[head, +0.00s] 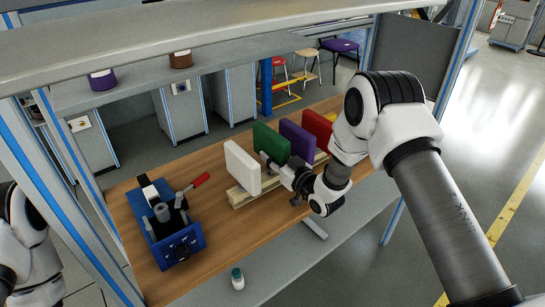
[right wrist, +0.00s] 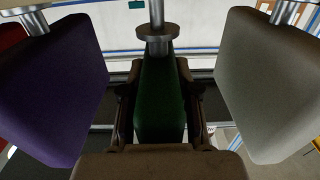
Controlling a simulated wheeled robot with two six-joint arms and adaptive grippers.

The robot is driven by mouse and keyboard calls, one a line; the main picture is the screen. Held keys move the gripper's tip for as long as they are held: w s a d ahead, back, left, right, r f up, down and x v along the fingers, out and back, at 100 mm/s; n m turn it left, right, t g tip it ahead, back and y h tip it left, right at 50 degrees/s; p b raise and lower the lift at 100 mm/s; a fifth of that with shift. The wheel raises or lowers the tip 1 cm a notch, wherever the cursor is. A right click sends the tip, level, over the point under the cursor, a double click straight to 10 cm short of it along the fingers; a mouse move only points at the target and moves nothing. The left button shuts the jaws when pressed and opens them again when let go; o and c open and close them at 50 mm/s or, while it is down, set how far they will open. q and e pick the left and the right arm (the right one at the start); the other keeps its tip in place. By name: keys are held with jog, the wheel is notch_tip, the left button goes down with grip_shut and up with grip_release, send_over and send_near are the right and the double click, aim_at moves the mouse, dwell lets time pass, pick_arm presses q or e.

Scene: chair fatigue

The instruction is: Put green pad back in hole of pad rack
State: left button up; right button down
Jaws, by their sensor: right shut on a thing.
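The green pad (head: 270,143) stands upright at the pad rack (head: 240,198), between the white pad (head: 241,167) and the purple pad (head: 298,140). My right gripper (head: 268,161) is shut on the green pad from the front side. In the right wrist view the green pad (right wrist: 160,105) sits between both fingers, with a metal stem and round collar (right wrist: 157,38) at its end. The purple pad (right wrist: 50,85) and white pad (right wrist: 268,85) flank it without touching. Whether the stem is in its hole cannot be told. My left gripper is out of view.
A red pad (head: 318,126) stands beyond the purple one. A blue fixture with a red-handled lever (head: 172,225) sits on the wooden table (head: 225,238) to the left. A small white bottle (head: 237,279) is near the front. A grey shelf beam (head: 200,35) crosses above.

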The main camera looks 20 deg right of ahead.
jog(key=shift+r, duration=0.6)
jog(key=shift+b, duration=0.3)
dwell(1.3)
jog(key=shift+f+b, duration=0.9)
jog(key=shift+f, duration=0.2)
jog(key=c, duration=0.8)
grip_release()
jog(key=shift+o, duration=0.2)
jog(key=v, duration=1.2)
